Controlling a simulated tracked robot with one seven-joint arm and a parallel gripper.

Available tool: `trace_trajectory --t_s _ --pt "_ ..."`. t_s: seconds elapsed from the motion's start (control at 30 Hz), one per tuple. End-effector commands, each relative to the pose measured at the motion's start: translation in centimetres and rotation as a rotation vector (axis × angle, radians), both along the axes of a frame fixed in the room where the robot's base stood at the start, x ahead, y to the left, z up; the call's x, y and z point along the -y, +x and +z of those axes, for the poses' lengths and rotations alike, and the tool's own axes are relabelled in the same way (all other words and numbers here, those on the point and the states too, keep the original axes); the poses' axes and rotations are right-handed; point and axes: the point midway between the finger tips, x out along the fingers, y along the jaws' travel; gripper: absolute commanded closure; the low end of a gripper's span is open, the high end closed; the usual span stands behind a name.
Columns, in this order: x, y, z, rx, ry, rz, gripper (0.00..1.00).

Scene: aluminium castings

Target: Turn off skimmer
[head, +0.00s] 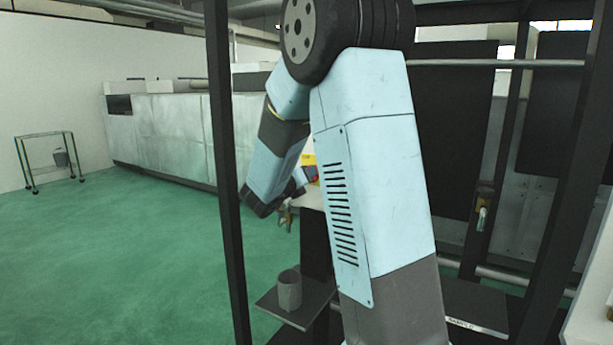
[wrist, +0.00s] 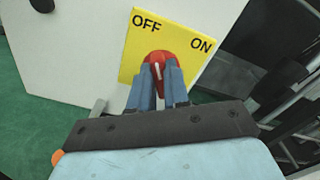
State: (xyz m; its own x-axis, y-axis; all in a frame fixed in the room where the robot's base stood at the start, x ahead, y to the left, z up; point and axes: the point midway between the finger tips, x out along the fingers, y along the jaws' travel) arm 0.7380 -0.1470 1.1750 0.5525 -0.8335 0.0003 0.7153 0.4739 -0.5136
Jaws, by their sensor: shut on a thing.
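The skimmer switch is a red knob (wrist: 158,58) with a white line, on a yellow plate (wrist: 138,50) marked OFF at the upper left and ON at the right. My gripper (wrist: 162,80), with blue fingers, is shut on the knob, one finger on each side. The white line stands close to upright in the wrist view, its top end toward OFF rather than ON. The fingers hide the knob's lower sides. In the head view only a bit of the yellow plate (head: 308,160) shows; my arm hides most of the switch and my gripper.
The plate sits on a white panel (wrist: 75,50). In the head view a dark frame post (head: 226,170) stands left of my arm. A grey cup (head: 289,290) stands on a low dark shelf (head: 310,308). The green floor at the left is open, with a small cart (head: 48,160) beyond.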

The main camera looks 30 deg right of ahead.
Motion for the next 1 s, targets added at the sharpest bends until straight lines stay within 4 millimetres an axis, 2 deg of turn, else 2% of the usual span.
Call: trace_trajectory --t_s 0.13,0.17,0.4,0.77,1.0 --pt "0.0 -0.1 -0.3 -0.006 0.002 0.0 1.0" --pt "0.0 -0.1 -0.3 -0.006 0.002 0.0 0.82" --pt "0.0 0.0 -0.1 -0.002 0.001 0.0 0.59" --pt "-0.5 -0.3 0.0 -0.001 0.001 0.002 0.58" --pt "-3.7 -2.3 -0.1 0.001 0.002 0.004 0.58"
